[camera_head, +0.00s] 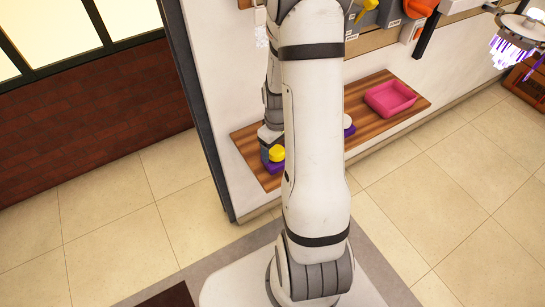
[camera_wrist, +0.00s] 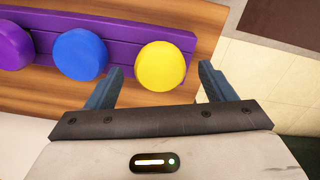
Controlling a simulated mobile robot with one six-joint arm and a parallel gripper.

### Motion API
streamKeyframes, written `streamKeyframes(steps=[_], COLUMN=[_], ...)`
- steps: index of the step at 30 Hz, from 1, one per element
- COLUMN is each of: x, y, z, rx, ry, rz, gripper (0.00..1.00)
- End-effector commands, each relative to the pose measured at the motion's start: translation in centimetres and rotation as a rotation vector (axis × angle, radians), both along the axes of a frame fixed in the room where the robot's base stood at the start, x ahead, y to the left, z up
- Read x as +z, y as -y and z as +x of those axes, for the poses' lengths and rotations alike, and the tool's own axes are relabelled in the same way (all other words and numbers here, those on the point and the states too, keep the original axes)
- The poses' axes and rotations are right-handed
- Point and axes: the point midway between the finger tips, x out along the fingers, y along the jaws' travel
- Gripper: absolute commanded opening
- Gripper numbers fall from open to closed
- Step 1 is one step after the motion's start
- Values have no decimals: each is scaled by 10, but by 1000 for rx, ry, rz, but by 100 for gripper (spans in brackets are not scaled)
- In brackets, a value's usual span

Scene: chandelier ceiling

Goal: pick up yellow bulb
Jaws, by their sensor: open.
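The yellow bulb (camera_wrist: 161,66) is round and sits at the right end of a purple holder (camera_wrist: 120,27) in the wrist view. It lies between the fingertips of my gripper (camera_wrist: 158,80), which is open, with a finger on each side. I cannot tell whether either finger touches it. In the head view the yellow bulb (camera_head: 276,153) shows just left of my arm, beside the gripper (camera_head: 268,150). Much of the holder is hidden behind my arm there.
A blue bulb (camera_wrist: 80,54) and a purple bulb (camera_wrist: 13,46) stand left of the yellow one. The holder rests on a wooden shelf (camera_head: 243,139). A pink tray (camera_head: 390,98) sits at the shelf's right. A white wall (camera_head: 233,185) is below the shelf.

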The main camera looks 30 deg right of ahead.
Motion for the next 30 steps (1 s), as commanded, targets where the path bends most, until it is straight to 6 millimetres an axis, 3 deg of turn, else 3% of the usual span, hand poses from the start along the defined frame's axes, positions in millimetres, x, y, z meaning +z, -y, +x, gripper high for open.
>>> streamKeyframes(steps=[10, 27, 30], x=[-6, -6, -6], y=[0, 1, 1], z=[0, 0, 0], rx=[-1, -2, -2], ry=[0, 0, 0], rz=[0, 0, 0], gripper=[75, 28, 28])
